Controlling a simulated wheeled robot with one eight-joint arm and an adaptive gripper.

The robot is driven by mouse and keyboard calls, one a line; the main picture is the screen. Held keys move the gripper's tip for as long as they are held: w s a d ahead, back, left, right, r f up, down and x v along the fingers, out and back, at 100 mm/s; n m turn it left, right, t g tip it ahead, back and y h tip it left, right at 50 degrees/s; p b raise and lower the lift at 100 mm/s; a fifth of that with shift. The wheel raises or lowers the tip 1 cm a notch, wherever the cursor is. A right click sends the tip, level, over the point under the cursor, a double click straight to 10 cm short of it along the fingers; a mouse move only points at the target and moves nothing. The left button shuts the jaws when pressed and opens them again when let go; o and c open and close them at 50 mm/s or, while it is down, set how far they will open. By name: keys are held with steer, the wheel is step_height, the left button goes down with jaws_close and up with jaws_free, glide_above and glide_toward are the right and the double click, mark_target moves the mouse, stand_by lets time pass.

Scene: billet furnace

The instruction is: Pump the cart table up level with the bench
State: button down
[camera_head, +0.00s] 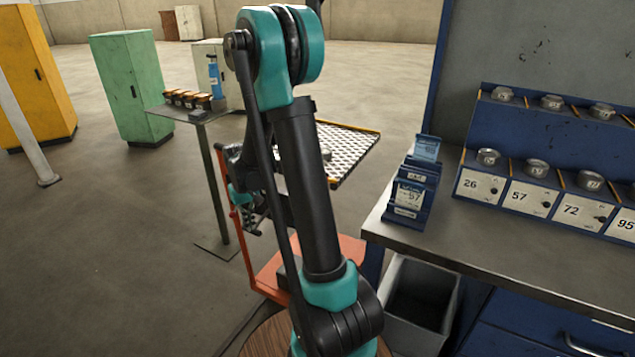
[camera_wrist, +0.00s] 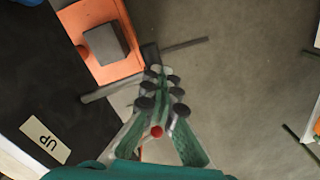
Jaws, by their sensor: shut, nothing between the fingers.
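The cart table (camera_head: 345,143) has a light, dotted top with a yellow edge and stands behind my arm. Its orange base (camera_head: 350,249) shows low by the bench and in the wrist view (camera_wrist: 104,73). The bench (camera_head: 490,246) has a grey top at the right; I cannot tell the exact height difference. My gripper (camera_wrist: 162,72) is shut and empty, pointing down beside the orange base. In the head view it is partly hidden beside the orange upright (camera_head: 240,240). A dark bar passes at its fingertips; a dark pedal-like piece (camera_wrist: 150,53) is there. An "UP" label (camera_wrist: 45,140) lies left.
A small stand (camera_head: 190,112) with a blue bottle is left of my arm. Green (camera_head: 133,88) and yellow (camera_head: 37,80) cabinets stand behind. A grey bin (camera_head: 420,300) is under the bench. Numbered boxes (camera_head: 535,195) and a blue card holder (camera_head: 408,198) are on the bench. Left floor is open.

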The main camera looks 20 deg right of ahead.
step_height(320, 180, up, 7)
steer(key=shift+w+d+r, duration=0.15)
steer(key=shift+w+d, duration=0.1)
steer(key=shift+d, duration=0.1)
stand_by(0.3)
stand_by(0.8)
steer(key=shift+s+a+f, duration=0.1)
steer(key=shift+a+f, duration=0.05)
steer(key=shift+f, duration=1.25)
steer(key=shift+s+a+f, duration=0.1)
steer(key=shift+f, duration=1.25)
steer(key=shift+s+a+f, duration=0.1)
steer(key=shift+a+f, duration=0.05)
steer(key=shift+f, duration=1.25)
step_height(320, 180, up, 8)
steer(key=shift+w+d+r, duration=0.15)
steer(key=shift+w+d, duration=0.15)
steer(key=shift+d, duration=0.1)
